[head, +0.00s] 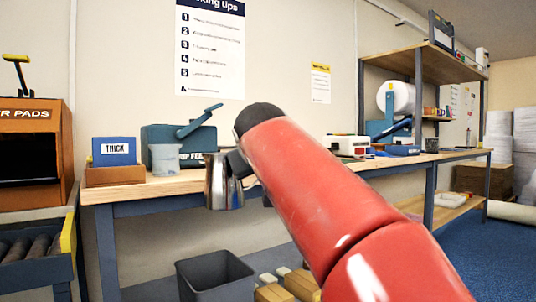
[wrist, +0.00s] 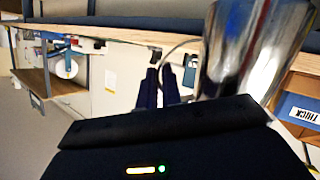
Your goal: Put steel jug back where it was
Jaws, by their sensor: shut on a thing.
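The steel jug (head: 222,182) is shiny and roughly upright in the head view, in front of the workbench's (head: 180,186) front edge. It also shows large at the upper right of the wrist view (wrist: 243,50). My gripper (wrist: 160,80) is shut on the jug, with its dark fingers beside the jug's body, at what looks like its thin handle. In the head view my red arm hides most of the gripper and the jug's right side.
A white and red device (head: 350,145) stands further right. A grey bin (head: 214,275) is below.

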